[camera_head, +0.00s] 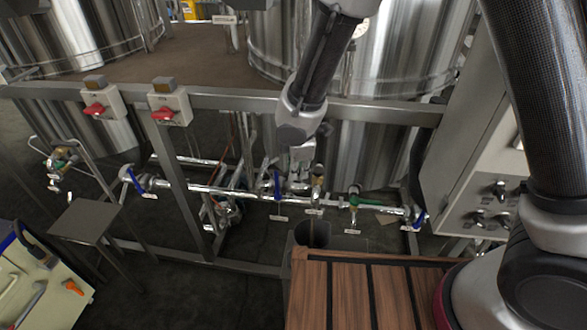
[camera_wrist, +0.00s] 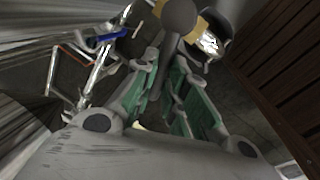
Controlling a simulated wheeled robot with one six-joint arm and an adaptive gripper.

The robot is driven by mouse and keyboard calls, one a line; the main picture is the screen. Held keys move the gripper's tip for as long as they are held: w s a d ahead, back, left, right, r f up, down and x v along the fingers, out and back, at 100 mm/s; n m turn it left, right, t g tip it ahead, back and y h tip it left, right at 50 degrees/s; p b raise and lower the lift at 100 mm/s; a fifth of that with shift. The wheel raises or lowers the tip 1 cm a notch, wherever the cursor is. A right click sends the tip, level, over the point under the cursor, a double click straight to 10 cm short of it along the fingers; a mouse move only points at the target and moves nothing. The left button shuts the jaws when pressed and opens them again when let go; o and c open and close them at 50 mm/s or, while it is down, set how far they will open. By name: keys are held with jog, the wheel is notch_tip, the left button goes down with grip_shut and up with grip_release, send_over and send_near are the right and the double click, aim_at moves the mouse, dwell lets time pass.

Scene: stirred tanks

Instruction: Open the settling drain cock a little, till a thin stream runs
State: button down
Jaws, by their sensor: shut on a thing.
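The drain cock (camera_head: 318,174) has a brass body and sits on the steel pipe run, right of the middle in the head view. Its brass also shows at the top of the wrist view (camera_wrist: 204,27). A grey lever with a rounded end (camera_wrist: 179,16) stands out in front of it. My gripper (camera_wrist: 165,66) has its green-padded fingers on both sides of this lever and is shut on it. In the head view my gripper (camera_head: 303,152) is just above and left of the cock, partly hidden by my wrist. I cannot clearly tell whether a stream runs.
A dark bucket (camera_head: 312,235) stands under the cock, beside a wooden slatted surface (camera_head: 347,290). Blue-handled valves (camera_head: 277,184) and a green-handled valve (camera_head: 354,201) sit close by on the pipe. A steel rail (camera_head: 232,98) runs above. A grey cabinet (camera_head: 465,150) stands at the right.

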jog(key=shift+s+d+n+y, duration=0.1)
jog(key=shift+s+d+n, duration=0.15)
jog(key=shift+n, duration=0.4)
jog(key=shift+s+d+n+y, duration=0.1)
jog(key=shift+s+n, duration=0.25)
jog(key=shift+n, duration=0.35)
jog(key=shift+s+d+n+y, duration=0.1)
jog(key=shift+s+d+n, duration=0.15)
jog(key=shift+n, duration=0.4)
jog(key=c, duration=1.5)
grip_release()
jog(key=shift+o, duration=0.2)
jog(key=shift+r, duration=0.1)
jog(key=v, duration=1.1)
jog(key=shift+r, duration=0.45)
jog(key=shift+d, duration=0.1)
